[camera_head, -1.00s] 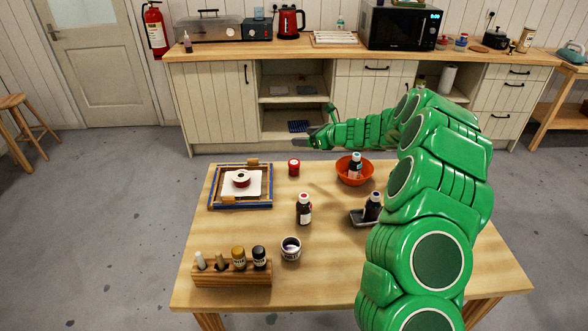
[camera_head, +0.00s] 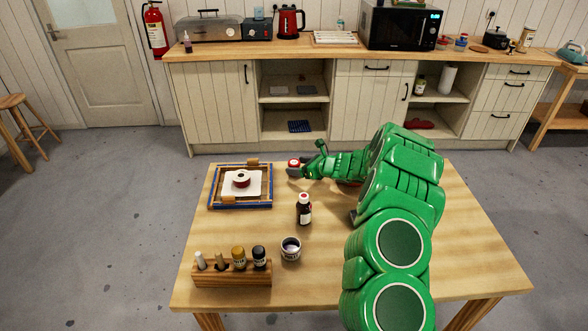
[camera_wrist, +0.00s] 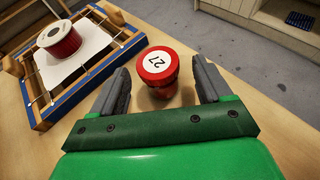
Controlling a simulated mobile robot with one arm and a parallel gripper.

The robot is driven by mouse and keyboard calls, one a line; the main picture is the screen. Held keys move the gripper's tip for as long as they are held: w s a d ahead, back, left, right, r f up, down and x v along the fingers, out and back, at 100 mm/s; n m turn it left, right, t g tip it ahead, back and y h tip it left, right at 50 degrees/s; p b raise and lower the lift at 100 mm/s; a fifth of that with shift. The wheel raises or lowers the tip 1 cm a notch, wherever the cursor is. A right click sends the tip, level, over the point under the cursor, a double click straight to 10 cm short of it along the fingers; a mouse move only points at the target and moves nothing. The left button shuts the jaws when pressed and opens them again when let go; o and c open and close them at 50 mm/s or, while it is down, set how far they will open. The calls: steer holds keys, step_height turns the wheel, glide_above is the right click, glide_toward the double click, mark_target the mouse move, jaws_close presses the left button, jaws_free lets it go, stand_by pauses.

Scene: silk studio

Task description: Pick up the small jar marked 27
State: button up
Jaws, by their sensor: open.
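The small red jar marked 27 (camera_wrist: 158,67) stands upright on the table, its white lid label facing up in the wrist view. In the head view the jar (camera_head: 294,163) is at the far side of the table, partly covered by my gripper. My gripper (camera_wrist: 160,84) is open, with one grey finger on each side of the jar. Gaps show between the fingers and the jar, so it is not gripped.
A blue-edged frame (camera_head: 213,187) with a red-and-white spool (camera_head: 242,178) lies left of the jar. A dark bottle (camera_head: 304,209), an open pot (camera_head: 290,248) and a wooden rack (camera_head: 229,277) of bottles stand nearer. The orange bowl is mostly hidden behind my arm.

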mark_target(290, 166)
steer(key=shift+x, duration=2.45)
steer(key=shift+s+f, duration=0.1)
steer(key=shift+f, duration=0.1)
steer(key=c, duration=1.1)
